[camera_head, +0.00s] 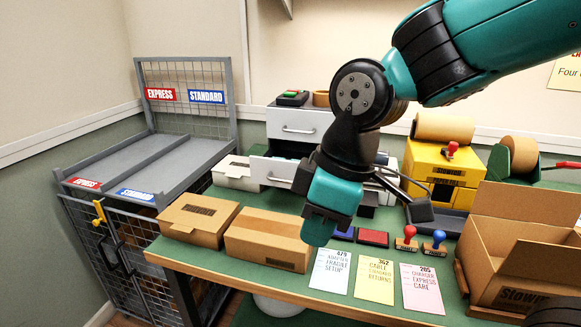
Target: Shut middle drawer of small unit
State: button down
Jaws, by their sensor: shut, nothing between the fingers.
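The small drawer unit (299,124) is pale grey-white and stands at the back of the green table, partly behind my arm. Its top drawer front has a metal handle and sits back in line with the unit. Below it, the middle drawer (272,171) stands pulled out, with a dark gap showing above its front. My arm hides the centre of this drawer. My teal wrist (335,200) hangs in front of the drawer.
Brown cartons (268,240) lie at the front left, beside a small white box (236,174). Cards (374,280), ink pads (373,238) and stamps (434,243) lie in front. A yellow unit (438,163) and open carton (515,240) stand right. A wire cage (140,270) stands left.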

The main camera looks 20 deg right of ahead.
aim_at(279, 176)
jog(key=w+n+t+h+p, duration=0.2)
jog(key=w+n+h+p, duration=0.4)
jog(key=w+n, duration=1.55)
jog(key=shift+w+d+f+m+y+p, duration=0.15)
jog(key=shift+w+d+f+m+p, duration=0.6)
jog(key=shift+w+f, duration=1)
jog(key=shift+w+d+f+m+y+p, duration=0.1)
jog(key=shift+w+d+f+m+p, duration=0.6)
jog(key=shift+w+f, duration=1)
jog(key=shift+w+d+f+m+y+p, duration=0.15)
jog(key=shift+w+d+f+m+p, duration=0.55)
jog(key=shift+w+f, duration=1.05)
jog(key=shift+d, duration=0.15)
